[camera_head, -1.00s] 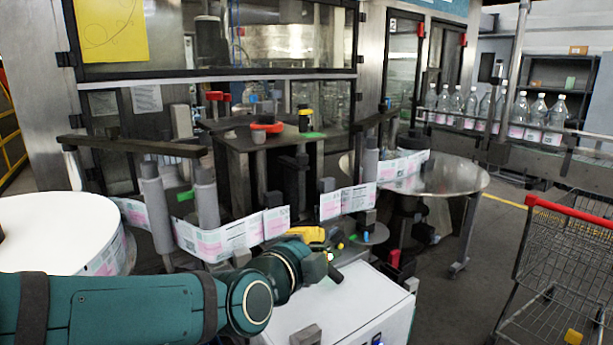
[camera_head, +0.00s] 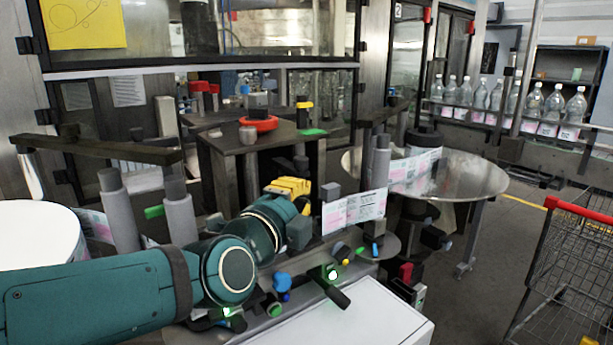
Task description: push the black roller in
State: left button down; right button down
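My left gripper (camera_head: 290,187) is at the end of the teal arm from the left, beside the labeller's small rollers. Its yellow part shows above the wrist; its fingertips are hidden, so I cannot tell whether it is open. A short black roller-like piece (camera_head: 338,298) sticks out below a lit green spot at the front of the machine, to the right of and below the wrist, apart from it. I cannot tell for sure that this is the task's roller. My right gripper is not in view.
Grey upright rollers (camera_head: 180,215) stand behind my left forearm. A printed label strip (camera_head: 354,210) runs right of the wrist. A white cabinet (camera_head: 370,318) is below, a round steel table (camera_head: 470,178) to the right, and a cart (camera_head: 572,265) at far right.

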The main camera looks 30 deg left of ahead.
aim_at(307, 175)
pick_arm(q)
jog(key=w+a, duration=0.1)
jog(key=w, duration=0.2)
jog(key=w+a+b, duration=0.1)
jog(key=w, duration=0.2)
jog(key=w+a+b, duration=0.1)
jog(key=w+a, duration=0.1)
jog(key=w, duration=0.1)
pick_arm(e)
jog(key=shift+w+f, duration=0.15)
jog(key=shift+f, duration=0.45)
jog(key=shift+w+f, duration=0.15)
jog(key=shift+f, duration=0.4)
